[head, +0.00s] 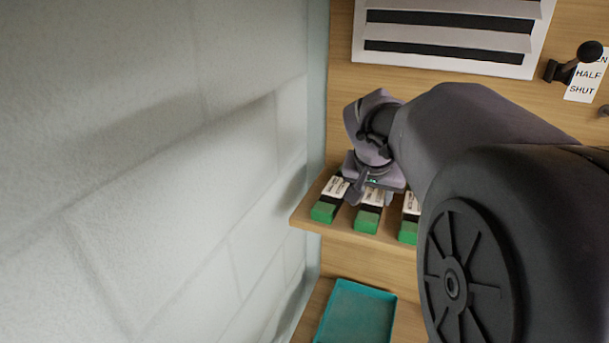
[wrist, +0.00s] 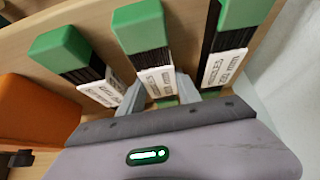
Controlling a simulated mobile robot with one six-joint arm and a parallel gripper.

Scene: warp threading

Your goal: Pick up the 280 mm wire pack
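Three wire packs with green ends, black wires and white labels lie side by side on a wooden shelf (head: 345,232): a left one (head: 325,210), a middle one (head: 368,215) and a right one (head: 408,230). The label print is too small to tell which is the 280 mm pack. My gripper (wrist: 160,92) is low over the middle pack, which also shows in the wrist view (wrist: 140,28). Its two fingers stand apart, one on each side of this pack's label. I cannot tell whether they touch it. The fingertips are partly hidden.
A teal tray (head: 357,315) sits below the shelf. A pale block wall (head: 180,180) stands close on the left. A white slatted vent (head: 450,35) and a black lever (head: 575,62) are on the wooden back panel. An orange object (wrist: 35,112) shows in the wrist view.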

